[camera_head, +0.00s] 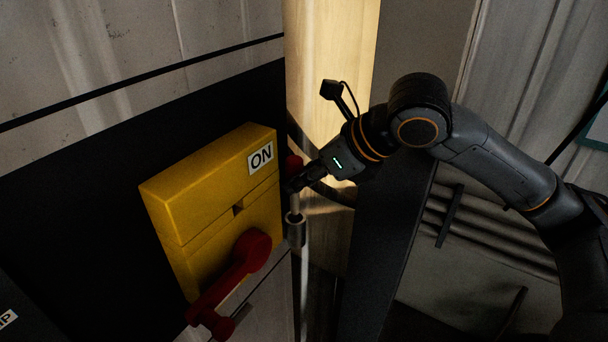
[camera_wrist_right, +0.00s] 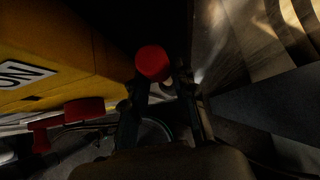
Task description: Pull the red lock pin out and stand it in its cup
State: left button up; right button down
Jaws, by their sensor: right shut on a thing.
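The red lock pin (camera_head: 292,164) has a round red head and a pale shaft. It stands roughly upright beside the right side of the yellow box (camera_head: 215,200). My right gripper (camera_head: 296,184) is shut on the pin just below its head. In the right wrist view the red head (camera_wrist_right: 153,62) shows at the fingertips (camera_wrist_right: 160,88). The small grey cup (camera_head: 296,230) is directly below the gripper. The shaft's lower end reaches the cup's rim in the head view; whether it is inside cannot be told. My left gripper is not in view.
The yellow box carries an ON label (camera_head: 261,158) and a red lever handle (camera_head: 237,270) on its front, left of the cup. A dark panel lies behind the box. A dark upright (camera_head: 380,230) stands to the right, under my right arm.

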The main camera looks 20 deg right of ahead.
aim_at(299, 211)
jog(key=shift+p, duration=0.4)
jog(key=shift+p, duration=0.4)
dwell(0.4)
jog(key=shift+f+b, duration=1.8)
jog(key=shift+f, duration=1.8)
jog(key=c, duration=1)
grip_release()
jog(key=shift+r, duration=0.15)
jog(key=shift+s+d+r, duration=0.2)
jog(key=shift+d+r, duration=0.05)
jog(key=v, duration=1.1)
